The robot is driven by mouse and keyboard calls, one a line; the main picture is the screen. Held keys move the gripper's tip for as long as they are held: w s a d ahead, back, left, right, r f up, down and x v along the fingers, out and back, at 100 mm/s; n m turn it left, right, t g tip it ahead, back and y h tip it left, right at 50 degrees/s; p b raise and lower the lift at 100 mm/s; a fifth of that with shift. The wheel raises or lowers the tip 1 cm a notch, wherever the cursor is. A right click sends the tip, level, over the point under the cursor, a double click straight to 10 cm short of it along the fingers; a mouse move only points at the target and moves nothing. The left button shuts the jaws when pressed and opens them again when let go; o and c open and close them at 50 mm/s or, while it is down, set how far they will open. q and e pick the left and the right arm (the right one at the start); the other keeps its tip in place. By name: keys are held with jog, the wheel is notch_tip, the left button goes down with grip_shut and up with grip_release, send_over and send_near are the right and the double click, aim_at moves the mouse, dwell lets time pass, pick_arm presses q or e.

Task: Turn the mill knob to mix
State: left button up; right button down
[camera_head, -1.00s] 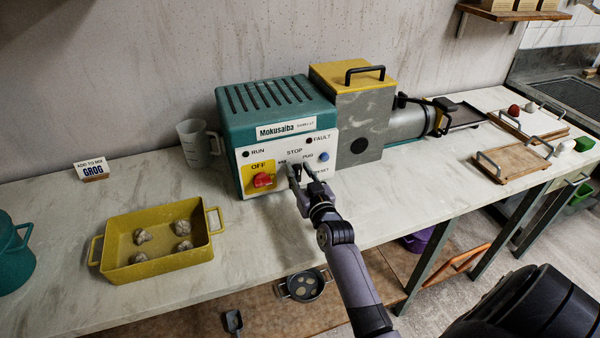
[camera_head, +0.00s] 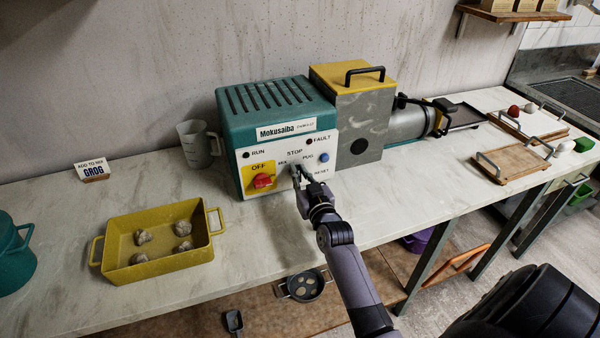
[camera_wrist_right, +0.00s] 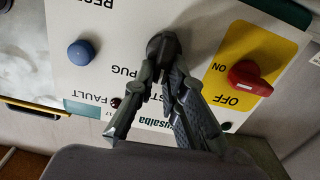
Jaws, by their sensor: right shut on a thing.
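The teal mill (camera_head: 275,105) stands on the counter against the wall, its white control panel facing me. Its dark mill knob (camera_wrist_right: 163,44) sits among the MIX, STOP and PUG labels. In the right wrist view my right gripper (camera_wrist_right: 161,75) is shut on this knob. In the head view my right gripper (camera_head: 298,172) mostly covers the knob, so I cannot tell which label it points to. A red switch (camera_head: 262,181) sits on the yellow ON/OFF plate beside it. The left gripper is out of view.
A blue button (camera_head: 323,157) is right of the knob. A clear jug (camera_head: 195,150) stands left of the mill. A yellow tray (camera_head: 150,273) with several grey lumps and a GROG sign (camera_head: 93,170) are farther left. The counter before the mill is clear.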

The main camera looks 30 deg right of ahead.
jog(key=shift+w+a+f+n+p, duration=0.15)
jog(key=shift+n+p, duration=0.35)
jog(key=shift+n, duration=0.75)
jog(key=shift+s+a+n+p, duration=0.15)
jog(key=shift+n+p, duration=0.3)
jog(key=shift+n, duration=0.75)
jog(key=shift+w+a+f+n+p, duration=0.15)
jog(key=shift+n+p, duration=0.35)
jog(key=shift+n, duration=0.75)
jog(key=shift+r, duration=0.1)
